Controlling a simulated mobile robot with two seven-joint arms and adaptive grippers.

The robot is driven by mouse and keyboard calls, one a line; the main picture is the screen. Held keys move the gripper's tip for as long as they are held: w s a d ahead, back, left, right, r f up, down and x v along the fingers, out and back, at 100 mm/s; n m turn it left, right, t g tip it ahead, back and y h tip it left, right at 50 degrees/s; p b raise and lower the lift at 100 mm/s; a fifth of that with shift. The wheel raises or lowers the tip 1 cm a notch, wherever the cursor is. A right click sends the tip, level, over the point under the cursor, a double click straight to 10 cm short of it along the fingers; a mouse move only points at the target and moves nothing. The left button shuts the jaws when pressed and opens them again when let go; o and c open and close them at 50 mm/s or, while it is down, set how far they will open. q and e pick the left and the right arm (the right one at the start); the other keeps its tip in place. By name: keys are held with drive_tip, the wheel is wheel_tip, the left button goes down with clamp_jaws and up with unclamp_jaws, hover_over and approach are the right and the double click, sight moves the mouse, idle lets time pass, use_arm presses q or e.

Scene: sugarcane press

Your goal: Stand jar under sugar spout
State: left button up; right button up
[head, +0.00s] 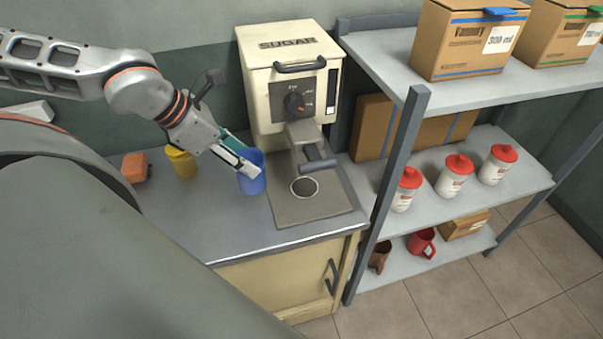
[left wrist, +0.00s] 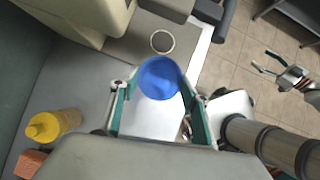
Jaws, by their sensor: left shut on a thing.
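The blue jar (head: 253,182) is upright at the left of the sugar machine (head: 290,85). My left gripper (head: 247,162) is shut on the jar near its rim. In the left wrist view the jar (left wrist: 158,78) sits between the two teal fingers, its open mouth facing the camera. The machine's sugar spout (head: 304,137) projects above a base plate with a pale ring mark (head: 304,187). The jar is left of the ring, not under the spout. I cannot tell if its bottom touches the counter. My right gripper (left wrist: 266,63) is open and empty, over the floor.
A yellow bottle (head: 181,162) and an orange block (head: 135,167) stand on the counter (head: 235,225), left of the jar. A shelf unit (head: 400,160) with red-lidded jars and boxes stands right of the machine. The counter's front area is clear.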

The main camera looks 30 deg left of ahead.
sight(262, 158)
use_arm(q)
drive_tip(key=w+d+f+b, duration=0.2)
drive_tip(key=w, duration=0.1)
drive_tip(key=shift+d+b, duration=0.15)
drive_tip(key=shift+b, duration=0.15)
drive_tip(key=shift+w+d+f, duration=0.1)
drive_tip(key=shift+w+f, duration=0.1)
drive_tip(key=shift+w, duration=0.2)
drive_tip(key=w+d+f+p, duration=0.1)
drive_tip(key=w+d+f, duration=0.3)
drive_tip(key=w, duration=0.4)
drive_tip(key=shift+d+f, duration=0.2)
drive_tip(key=shift+f, duration=0.5)
drive_tip(key=o, duration=1.7)
drive_tip(key=shift+o, duration=0.2)
use_arm(e)
drive_tip(key=f, duration=0.2)
drive_tip(key=shift+s+d+f, duration=0.1)
drive_tip(key=shift+s+f, duration=0.25)
drive_tip(key=shift+f, duration=0.05)
